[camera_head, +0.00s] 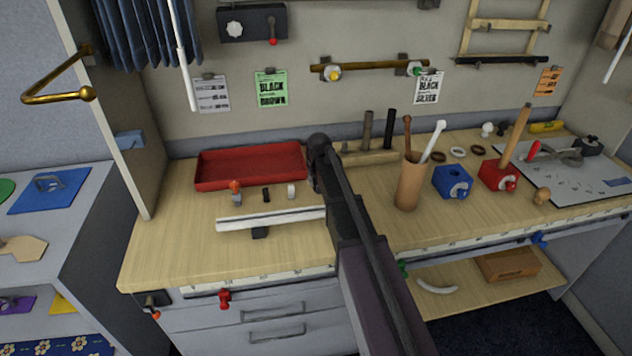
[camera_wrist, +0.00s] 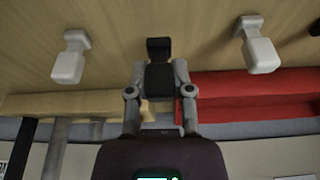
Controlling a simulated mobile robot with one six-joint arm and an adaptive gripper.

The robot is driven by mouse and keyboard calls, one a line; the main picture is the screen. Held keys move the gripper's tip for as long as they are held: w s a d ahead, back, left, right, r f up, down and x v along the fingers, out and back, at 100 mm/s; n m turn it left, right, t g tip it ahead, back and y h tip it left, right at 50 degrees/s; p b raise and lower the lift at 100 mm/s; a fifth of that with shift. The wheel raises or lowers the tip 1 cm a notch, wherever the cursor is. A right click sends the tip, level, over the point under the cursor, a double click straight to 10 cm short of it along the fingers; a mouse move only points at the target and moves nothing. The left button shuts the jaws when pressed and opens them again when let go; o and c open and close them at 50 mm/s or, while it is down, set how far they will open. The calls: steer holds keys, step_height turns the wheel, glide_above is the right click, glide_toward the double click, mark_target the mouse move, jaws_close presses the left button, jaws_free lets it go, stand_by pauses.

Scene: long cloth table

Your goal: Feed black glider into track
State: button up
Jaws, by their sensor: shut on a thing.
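In the wrist view my gripper (camera_wrist: 160,70) is shut on a small black glider (camera_wrist: 158,47), with one finger on each side of it. Whether the glider touches the table cannot be told. In the head view my arm hides the fingers and the held glider. The white track (camera_head: 262,219) lies near the table front on a dark support, its right end hidden behind my arm. Another small black piece (camera_head: 266,195) stands behind the track.
White pieces stand either side of my gripper: one on the right (camera_wrist: 259,47), one on the left (camera_wrist: 70,58). An orange-topped grey piece (camera_head: 236,192) stands left of the black one. A red tray (camera_head: 250,167) lies behind; a tool cup (camera_head: 411,183) stands right of my arm.

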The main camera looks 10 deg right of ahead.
steer(key=shift+f+b, duration=0.85)
steer(key=shift+f, duration=0.15)
steer(key=o, duration=0.8)
steer(key=shift+o, duration=0.2)
steer(key=shift+r, duration=0.2)
steer(key=shift+r+p, duration=0.7)
steer(key=shift+p, duration=0.2)
steer(key=shift+r, duration=0.15)
